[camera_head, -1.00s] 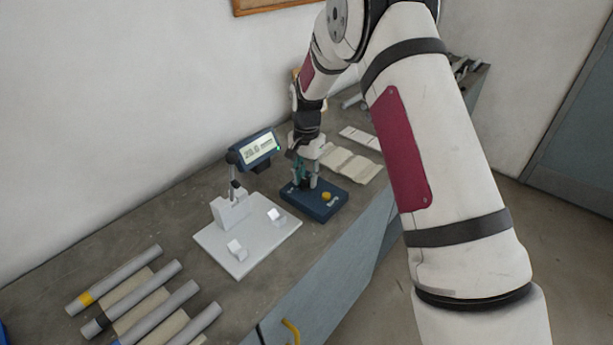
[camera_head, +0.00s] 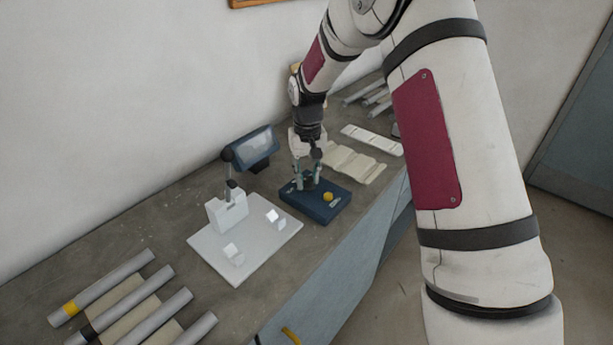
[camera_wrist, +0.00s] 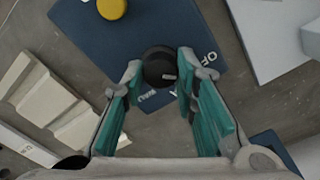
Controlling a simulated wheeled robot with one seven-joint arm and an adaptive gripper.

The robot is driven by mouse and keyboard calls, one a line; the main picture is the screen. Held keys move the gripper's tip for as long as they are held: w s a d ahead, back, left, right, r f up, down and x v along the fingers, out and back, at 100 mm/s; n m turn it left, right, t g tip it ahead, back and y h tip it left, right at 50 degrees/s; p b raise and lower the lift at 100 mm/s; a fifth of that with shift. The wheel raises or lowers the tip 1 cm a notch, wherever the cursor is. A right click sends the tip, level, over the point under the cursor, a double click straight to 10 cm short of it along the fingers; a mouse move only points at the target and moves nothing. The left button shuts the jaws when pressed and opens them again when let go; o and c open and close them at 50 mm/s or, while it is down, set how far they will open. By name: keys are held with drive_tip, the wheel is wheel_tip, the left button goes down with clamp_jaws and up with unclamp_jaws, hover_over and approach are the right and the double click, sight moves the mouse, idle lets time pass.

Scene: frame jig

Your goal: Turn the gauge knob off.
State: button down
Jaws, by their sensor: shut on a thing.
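The black gauge knob (camera_wrist: 159,62) sits on a dark blue box (camera_head: 320,208), which also shows in the wrist view (camera_wrist: 100,45). My gripper (camera_head: 307,183) points down over the box, its teal-padded fingers (camera_wrist: 162,72) shut on the knob from both sides. A pale mark on the knob's top lies toward its lower right in the wrist view. The printed letters OFF are to the right of the knob. Another label below it is partly hidden. The gauge display (camera_head: 255,148) on its stand is blank. The head view hides the knob behind my fingers.
A yellow button (camera_head: 328,197) is on the box, also in the wrist view (camera_wrist: 112,9). A white stand plate (camera_head: 240,262) with small blocks is left of the box. Grey tubes (camera_head: 100,290) lie at the front left. A beige tray (camera_head: 355,165) lies behind the box.

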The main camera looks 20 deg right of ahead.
sight(307, 179)
drive_tip(key=shift+n, duration=1.2)
drive_tip(key=shift+b, duration=0.3)
drive_tip(key=c, duration=1.3)
unclamp_jaws()
drive_tip(key=shift+r, duration=6.05)
